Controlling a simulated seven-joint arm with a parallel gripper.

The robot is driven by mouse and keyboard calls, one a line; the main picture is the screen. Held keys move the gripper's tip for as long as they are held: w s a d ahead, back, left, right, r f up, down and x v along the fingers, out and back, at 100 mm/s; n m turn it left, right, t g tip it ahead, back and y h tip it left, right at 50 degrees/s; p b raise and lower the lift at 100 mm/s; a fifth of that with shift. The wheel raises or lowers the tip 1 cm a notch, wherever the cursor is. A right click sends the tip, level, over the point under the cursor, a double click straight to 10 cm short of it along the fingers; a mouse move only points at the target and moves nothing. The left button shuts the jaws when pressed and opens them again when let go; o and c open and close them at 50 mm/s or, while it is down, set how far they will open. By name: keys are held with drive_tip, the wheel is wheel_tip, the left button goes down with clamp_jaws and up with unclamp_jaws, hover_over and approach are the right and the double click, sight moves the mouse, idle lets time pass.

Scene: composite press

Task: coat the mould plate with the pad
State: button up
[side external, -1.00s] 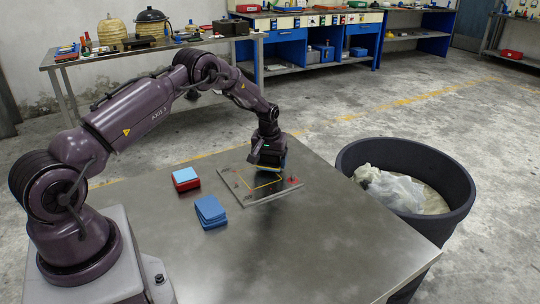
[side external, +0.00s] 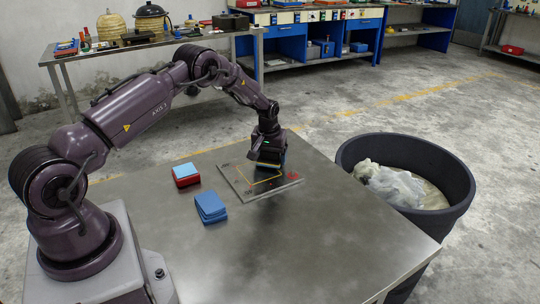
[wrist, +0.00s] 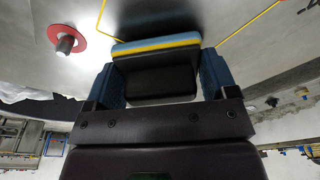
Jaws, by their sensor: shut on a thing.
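In the wrist view my gripper (wrist: 158,75) is shut on the pad (wrist: 155,43), which has a black block, a yellow layer and a blue face. The pad is held close above the plate inside or at the outline; I cannot tell whether it touches. Part of the plate is hidden behind my gripper. A red disc with a grey peg (wrist: 66,42) shows on the plate in the wrist view.
A stack of blue pads (side external: 211,208) lies left of the plate. A red block with a light blue top (side external: 185,174) lies behind it. A large dark bin (side external: 455,190) with plastic inside stands right of the table. The front of the table is clear.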

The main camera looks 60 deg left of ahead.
sight(261, 161)
drive_tip(key=shift+f, duration=0.4)
drive_tip(key=shift+s+r, duration=0.1)
drive_tip(key=shift+s, duration=1.45)
drive_tip(key=shift+s, duration=2.9)
drive_tip(key=shift+w, duration=4.45)
drive_tip(key=shift+d, duration=0.8)
drive_tip(key=shift+s, duration=4.4)
